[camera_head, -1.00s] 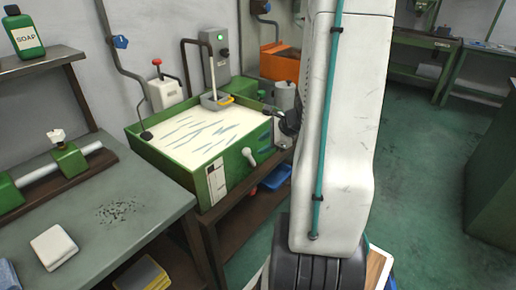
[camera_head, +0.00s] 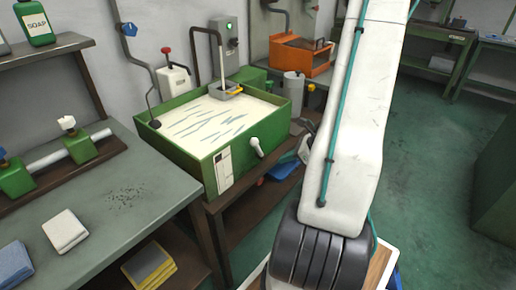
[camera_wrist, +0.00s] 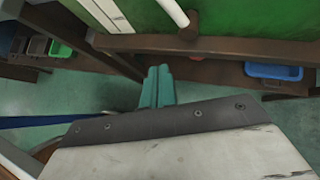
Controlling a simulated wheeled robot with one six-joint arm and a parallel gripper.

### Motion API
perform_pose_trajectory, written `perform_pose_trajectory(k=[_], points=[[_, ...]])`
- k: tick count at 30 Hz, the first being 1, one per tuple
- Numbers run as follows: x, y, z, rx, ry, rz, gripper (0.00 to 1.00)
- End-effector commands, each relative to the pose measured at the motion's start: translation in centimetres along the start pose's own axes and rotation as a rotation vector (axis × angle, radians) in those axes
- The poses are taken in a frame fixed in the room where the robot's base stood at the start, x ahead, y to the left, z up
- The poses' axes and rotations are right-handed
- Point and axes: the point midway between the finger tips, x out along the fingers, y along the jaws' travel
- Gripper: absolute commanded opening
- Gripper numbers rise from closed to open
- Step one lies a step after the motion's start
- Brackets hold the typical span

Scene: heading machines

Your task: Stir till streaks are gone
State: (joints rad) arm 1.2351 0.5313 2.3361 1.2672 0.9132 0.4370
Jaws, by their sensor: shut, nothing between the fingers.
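A green tank (camera_head: 200,160) holds pale, milky liquid (camera_head: 220,118) with several blue-grey streaks across its surface. A grey fitting (camera_head: 226,91) with a yellow piece sits at the tank's back edge below a dark bent pipe. A white handle (camera_head: 256,147) sticks out of the tank's front; it also shows in the wrist view (camera_wrist: 176,14). My gripper's teal fingers (camera_wrist: 158,86) are together and empty in the wrist view, below and apart from the tank's front. In the head view my arm hides most of the gripper.
A grey bench (camera_head: 130,185) with a white block (camera_head: 65,231) stands at left. A dark wooden stand (camera_head: 240,205) carries the tank, with a blue tray (camera_wrist: 274,70) on its lower shelf. An orange machine (camera_head: 300,56) stands behind. Green floor (camera_head: 425,170) is free at right.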

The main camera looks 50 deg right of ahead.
Motion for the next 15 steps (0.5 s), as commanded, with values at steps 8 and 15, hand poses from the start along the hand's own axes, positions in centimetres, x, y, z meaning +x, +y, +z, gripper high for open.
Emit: perform_pose_trajectory(k=[8, 15], points=[[0.7, 2.0, -1.2, 0.825, -0.320, 0.279, 0.00], [0.0, 2.2, 0.6, 1.014, -0.359, 0.376, 0.00]])
